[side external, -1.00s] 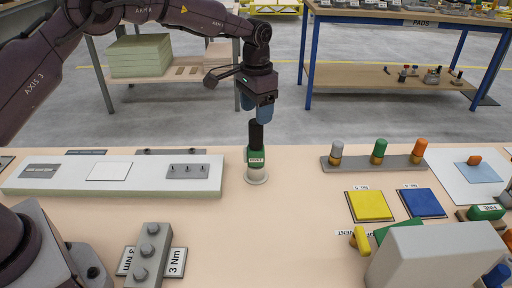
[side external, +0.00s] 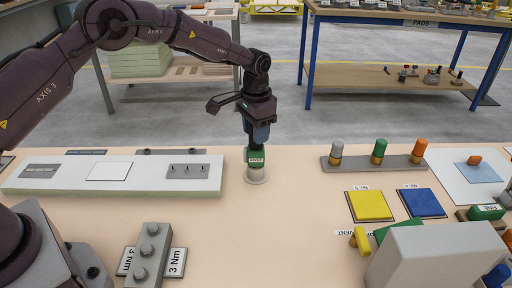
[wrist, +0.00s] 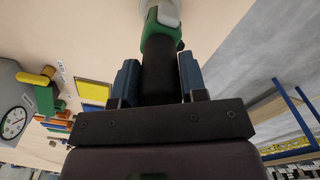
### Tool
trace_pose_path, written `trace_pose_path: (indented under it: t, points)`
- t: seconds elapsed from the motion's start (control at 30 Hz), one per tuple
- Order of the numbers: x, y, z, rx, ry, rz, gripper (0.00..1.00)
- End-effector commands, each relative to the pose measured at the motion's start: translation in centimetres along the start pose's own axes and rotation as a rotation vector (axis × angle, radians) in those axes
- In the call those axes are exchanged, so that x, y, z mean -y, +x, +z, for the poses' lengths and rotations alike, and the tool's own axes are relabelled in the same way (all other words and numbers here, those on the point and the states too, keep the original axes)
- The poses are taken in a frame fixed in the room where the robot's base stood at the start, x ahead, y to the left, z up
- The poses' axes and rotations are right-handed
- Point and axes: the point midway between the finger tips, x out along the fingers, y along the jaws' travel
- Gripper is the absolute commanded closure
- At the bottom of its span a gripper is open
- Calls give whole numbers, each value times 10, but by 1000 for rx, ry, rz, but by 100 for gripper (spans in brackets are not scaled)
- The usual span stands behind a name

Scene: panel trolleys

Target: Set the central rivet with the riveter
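The riveter (side external: 256,157), a green body with a label and a black handle, stands upright in a pale round holder (side external: 257,176) on the bench. My gripper (side external: 260,134) points down over it, with its blue fingers on either side of the black handle. In the wrist view my gripper (wrist: 160,78) straddles the black handle (wrist: 160,68), close to it on both sides; the fingers look open, and contact is hard to tell. Three small rivets (side external: 188,168) stand in a row on a grey plate on the white panel (side external: 130,181) at left.
A rack with three coloured-top tools (side external: 373,164) stands to the right, behind yellow (side external: 370,206) and blue (side external: 422,203) pads. A large grey box (side external: 436,258) is at front right. A grey block with knobs (side external: 151,255) is at front left. The bench middle is clear.

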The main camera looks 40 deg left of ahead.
Motion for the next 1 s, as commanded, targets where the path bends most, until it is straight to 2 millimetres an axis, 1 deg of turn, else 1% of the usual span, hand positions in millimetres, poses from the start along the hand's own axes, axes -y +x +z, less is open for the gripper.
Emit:
trace_pose_path:
  t: [0.03,0.13,0.17,0.2,0.27,0.3,0.33,0.37,0.57,1.0]
  points:
    - [0,0,0,0,0,0,73]
    - [0,0,0,0,0,0,96]
    - [0,0,0,0,0,0,100]
    - [0,-2,-1,-4,0,-1,69]
    - [0,-2,-1,-4,0,-1,83]
    - [0,-2,-1,-4,0,-1,92]
    - [0,-2,-1,-4,0,-1,99]
    - [0,-2,-1,-4,0,-1,100]
    - [0,-5,-1,-4,0,-1,100]
    - [0,-33,-1,-6,0,-1,100]
